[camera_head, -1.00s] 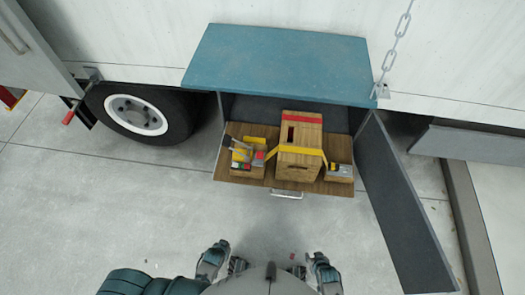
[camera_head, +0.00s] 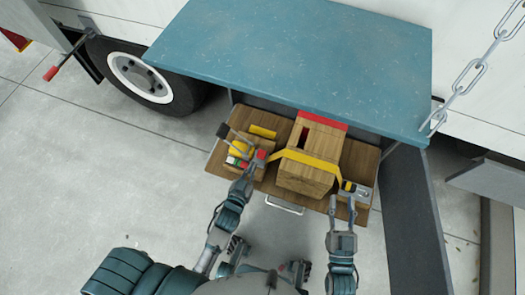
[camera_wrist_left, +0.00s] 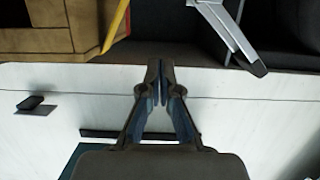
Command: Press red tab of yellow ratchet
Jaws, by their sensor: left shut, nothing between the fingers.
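The yellow ratchet (camera_head: 240,148) sits on a wooden block on the left of the wooden shelf, with a dark-ended lever sticking up to its left. Its red tab (camera_head: 261,154) is on its right side. My left gripper (camera_head: 249,170) is at the ratchet's near side, just below the red tab; contact cannot be told. In the left wrist view its fingers (camera_wrist_left: 160,72) are shut together and empty, with a silver lever (camera_wrist_left: 232,30) at upper right. My right gripper (camera_head: 345,204) is at the near edge of the small right block; its finger opening is too small to tell.
A large wooden box (camera_head: 305,176) with a yellow strap (camera_head: 308,157) stands between the arms. The small right block carries a yellow and metal buckle (camera_head: 354,188). A teal lid (camera_head: 290,65) overhangs the shelf, and a grey door (camera_head: 408,235) hangs open at right.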

